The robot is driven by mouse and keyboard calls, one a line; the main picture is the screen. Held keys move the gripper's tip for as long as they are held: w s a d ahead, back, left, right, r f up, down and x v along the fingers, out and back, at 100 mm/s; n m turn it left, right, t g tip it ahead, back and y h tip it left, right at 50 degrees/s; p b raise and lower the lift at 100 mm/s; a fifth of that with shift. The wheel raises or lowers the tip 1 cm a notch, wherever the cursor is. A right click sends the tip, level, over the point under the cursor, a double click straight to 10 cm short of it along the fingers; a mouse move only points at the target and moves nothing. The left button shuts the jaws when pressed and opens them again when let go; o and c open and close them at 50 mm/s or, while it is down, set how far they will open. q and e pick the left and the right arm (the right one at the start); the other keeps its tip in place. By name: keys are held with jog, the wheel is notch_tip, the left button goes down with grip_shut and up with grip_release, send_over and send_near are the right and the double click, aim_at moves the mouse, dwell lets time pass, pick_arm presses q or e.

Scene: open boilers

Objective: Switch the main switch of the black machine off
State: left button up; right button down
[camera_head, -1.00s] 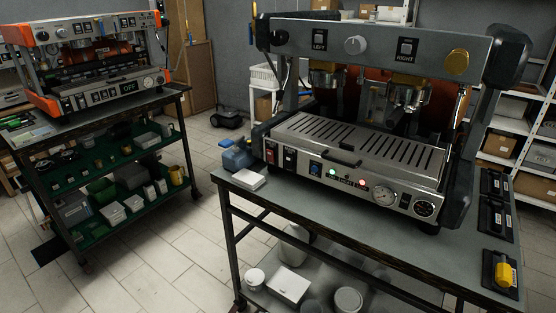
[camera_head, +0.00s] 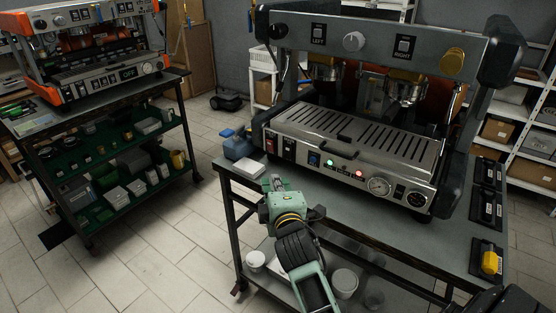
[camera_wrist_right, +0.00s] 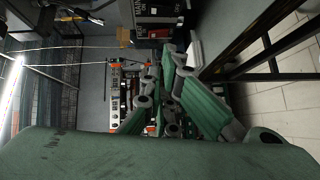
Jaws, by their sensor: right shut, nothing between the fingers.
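The black machine (camera_head: 350,150) stands on the grey-topped table in the head view. Its low front panel carries a red-marked switch (camera_head: 270,144) at the left end, a second dark switch (camera_head: 288,150) and a blue one (camera_head: 314,159). A green and a red light are lit beside them. The wrist view shows a "MAIN" label (camera_wrist_right: 139,12) turned sideways; a switch position there is too small to read. My right gripper (camera_head: 275,183) is shut and empty, in front of and below the panel's left end, apart from it.
A white box (camera_head: 264,167) and a blue container (camera_head: 238,147) sit at the table's left end. A yellow-handled item (camera_head: 490,263) lies at the right end. An orange machine (camera_head: 90,45) stands on another table at left. Floor between the tables is clear.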

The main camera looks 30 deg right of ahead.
aim_at(288, 152)
jog(key=s+d+p+x, duration=0.1)
jog(key=d+p+x, duration=0.1)
jog(key=x, duration=1)
jog(key=shift+d+f+p, duration=0.15)
jog(key=shift+d+p, duration=0.3)
jog(key=shift+p, duration=0.2)
jog(key=shift+w, duration=0.1)
jog(key=b, duration=0.1)
jog(key=f+b, duration=0.1)
jog(key=b, duration=0.1)
jog(key=shift+w+d+n+t, duration=0.1)
jog(key=shift+d+n+t, duration=0.15)
jog(key=shift+n+t, duration=0.05)
jog(key=shift+r, duration=0.3)
